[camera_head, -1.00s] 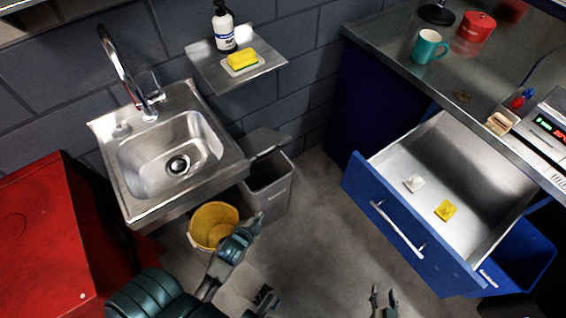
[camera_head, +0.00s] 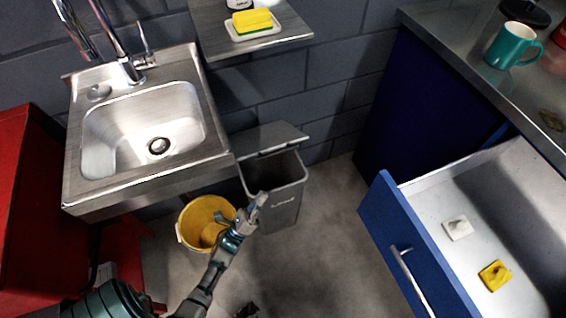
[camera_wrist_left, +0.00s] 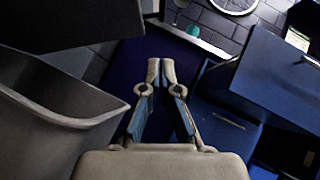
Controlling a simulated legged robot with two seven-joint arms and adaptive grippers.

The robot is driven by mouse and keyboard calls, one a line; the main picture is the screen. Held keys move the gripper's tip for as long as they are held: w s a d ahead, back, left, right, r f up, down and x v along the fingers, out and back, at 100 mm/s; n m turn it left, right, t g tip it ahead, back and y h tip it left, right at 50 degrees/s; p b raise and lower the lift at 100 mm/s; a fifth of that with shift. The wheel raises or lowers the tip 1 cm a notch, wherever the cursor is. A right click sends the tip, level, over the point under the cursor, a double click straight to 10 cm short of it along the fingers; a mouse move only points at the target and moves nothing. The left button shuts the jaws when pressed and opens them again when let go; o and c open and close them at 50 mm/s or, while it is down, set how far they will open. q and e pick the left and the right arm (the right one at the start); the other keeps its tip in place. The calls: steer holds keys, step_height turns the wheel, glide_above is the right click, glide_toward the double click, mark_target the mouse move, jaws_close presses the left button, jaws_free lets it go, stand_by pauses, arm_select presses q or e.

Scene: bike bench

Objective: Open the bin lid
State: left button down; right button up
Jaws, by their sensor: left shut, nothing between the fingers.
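The grey bin (camera_head: 286,208) stands on the floor right of the sink, its dark mouth showing. Its lid (camera_head: 262,138) is raised at the back, tilted up against the wall side. In the left wrist view the bin (camera_wrist_left: 55,105) fills the left, with the dark lid (camera_wrist_left: 70,22) above it. My left gripper (camera_head: 260,200) is shut and empty. In the head view it overlaps the bin's front left edge; in the wrist view its fingertips (camera_wrist_left: 161,72) are right of the bin, apart from it. A small dark tip at the bottom edge may be my right gripper; its jaws are hidden.
A yellow bucket (camera_head: 205,222) stands left of the bin, under the sink (camera_head: 150,130). A red cabinet (camera_head: 30,200) is at far left. An open blue drawer (camera_head: 395,235) juts out at right. Bare floor (camera_head: 320,235) lies between bin and drawer.

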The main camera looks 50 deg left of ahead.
arm_select(q)
steer(key=s+a+r+x, duration=0.1)
steer(key=r+x, duration=0.1)
steer(key=x, duration=1)
steer(key=shift+a+r+b, duration=0.25)
steer(key=shift+b, duration=0.05)
steer(key=shift+s, duration=0.1)
